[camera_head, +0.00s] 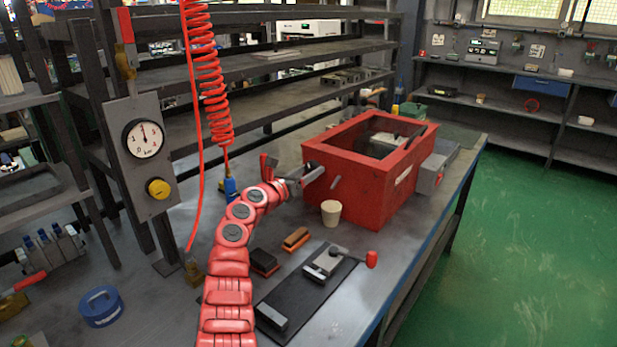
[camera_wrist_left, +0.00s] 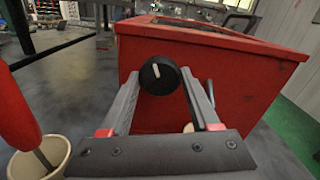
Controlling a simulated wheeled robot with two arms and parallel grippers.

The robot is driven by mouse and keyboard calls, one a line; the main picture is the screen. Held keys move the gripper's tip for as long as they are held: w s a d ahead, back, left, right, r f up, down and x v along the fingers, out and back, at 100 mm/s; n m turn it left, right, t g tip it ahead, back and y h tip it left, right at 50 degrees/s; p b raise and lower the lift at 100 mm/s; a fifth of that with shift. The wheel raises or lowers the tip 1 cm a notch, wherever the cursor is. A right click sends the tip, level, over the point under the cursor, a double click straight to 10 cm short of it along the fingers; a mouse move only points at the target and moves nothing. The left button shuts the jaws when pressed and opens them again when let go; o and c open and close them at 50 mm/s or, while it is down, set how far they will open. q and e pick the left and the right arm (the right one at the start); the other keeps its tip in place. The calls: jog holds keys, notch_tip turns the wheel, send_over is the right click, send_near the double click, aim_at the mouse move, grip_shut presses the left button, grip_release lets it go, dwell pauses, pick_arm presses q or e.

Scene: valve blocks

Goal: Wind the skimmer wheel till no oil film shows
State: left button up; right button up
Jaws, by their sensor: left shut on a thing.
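The red box-shaped tank (camera_head: 365,185) stands on the bench, and its red wall (camera_wrist_left: 225,62) fills much of the left wrist view. A round black knob with a white mark (camera_wrist_left: 158,77), which looks like the skimmer wheel, is on its near side. The white mark points up and slightly left. My left gripper (camera_head: 303,176) reaches the tank's left side. In the left wrist view its two fingers (camera_wrist_left: 162,84) are shut on the knob from both sides. The tank's open top shows a dark inside; I cannot tell whether oil film is there. My right gripper is not in view.
A cream cup (camera_head: 331,212) stands close in front of the tank. Two brushes or blocks (camera_head: 296,239) and a black plate with a vice-like clamp (camera_head: 325,262) lie nearer. A gauge panel (camera_head: 143,150) and red coiled hose (camera_head: 212,90) are at left.

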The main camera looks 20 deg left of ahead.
pick_arm(q)
jog(key=shift+f+m, duration=0.15)
jog(key=shift+m, duration=0.25)
jog(key=o, duration=1.3)
jog(key=shift+o, duration=0.2)
jog(key=shift+s+a+p, duration=0.25)
jog(key=shift+s+p, duration=0.05)
jog(key=shift+s, duration=0.1)
jog(key=p+v, duration=0.4)
jog(key=v, duration=1.2)
jog(key=shift+s, duration=0.3)
